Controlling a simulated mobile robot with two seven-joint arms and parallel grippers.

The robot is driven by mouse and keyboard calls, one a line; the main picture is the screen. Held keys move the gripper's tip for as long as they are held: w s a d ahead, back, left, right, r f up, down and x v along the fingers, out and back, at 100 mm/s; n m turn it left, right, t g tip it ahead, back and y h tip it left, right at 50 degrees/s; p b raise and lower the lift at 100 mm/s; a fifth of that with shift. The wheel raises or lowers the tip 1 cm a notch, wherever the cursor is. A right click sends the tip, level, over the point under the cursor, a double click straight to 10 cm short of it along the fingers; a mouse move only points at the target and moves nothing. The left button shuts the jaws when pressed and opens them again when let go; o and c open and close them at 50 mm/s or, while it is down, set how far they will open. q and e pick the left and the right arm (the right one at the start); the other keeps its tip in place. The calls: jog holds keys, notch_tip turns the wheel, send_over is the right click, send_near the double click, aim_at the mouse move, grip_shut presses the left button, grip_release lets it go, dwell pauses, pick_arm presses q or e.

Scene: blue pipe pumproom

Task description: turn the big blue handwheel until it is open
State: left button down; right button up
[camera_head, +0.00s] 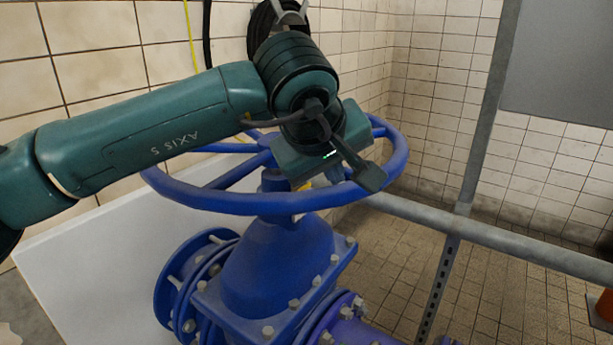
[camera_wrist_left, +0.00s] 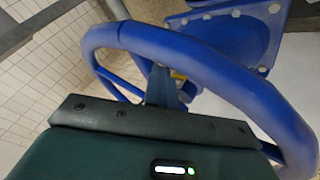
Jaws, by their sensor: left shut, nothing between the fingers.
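The big blue handwheel (camera_head: 220,200) lies roughly level on top of a blue valve body (camera_head: 265,265). Its rim and spokes show, but my left arm and gripper hide part of the right side. In the left wrist view, the narrow fingers (camera_wrist_left: 163,88) are shut and empty. They reach down close beside the inner side of the rim (camera_wrist_left: 215,70); whether they touch it I cannot tell. My right gripper is not in view.
A grey rail (camera_head: 500,242) runs to the right of the valve and meets an upright post (camera_head: 480,120). A grey panel (camera_head: 560,65) is at the upper right. A tiled wall stands behind, with a dark coiled hose (camera_head: 262,25). Open tiled floor lies beyond the rail.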

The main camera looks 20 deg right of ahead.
pick_arm(q)
jog(key=d, duration=0.2)
jog(key=d+p, duration=0.1)
jog(key=shift+w+d+r, duration=0.1)
jog(key=shift+w+d, duration=0.1)
jog(key=shift+d, duration=0.15)
jog(key=shift+w+d+p, duration=0.4)
jog(key=shift+d+p, duration=0.05)
jog(key=shift+d, duration=0.35)
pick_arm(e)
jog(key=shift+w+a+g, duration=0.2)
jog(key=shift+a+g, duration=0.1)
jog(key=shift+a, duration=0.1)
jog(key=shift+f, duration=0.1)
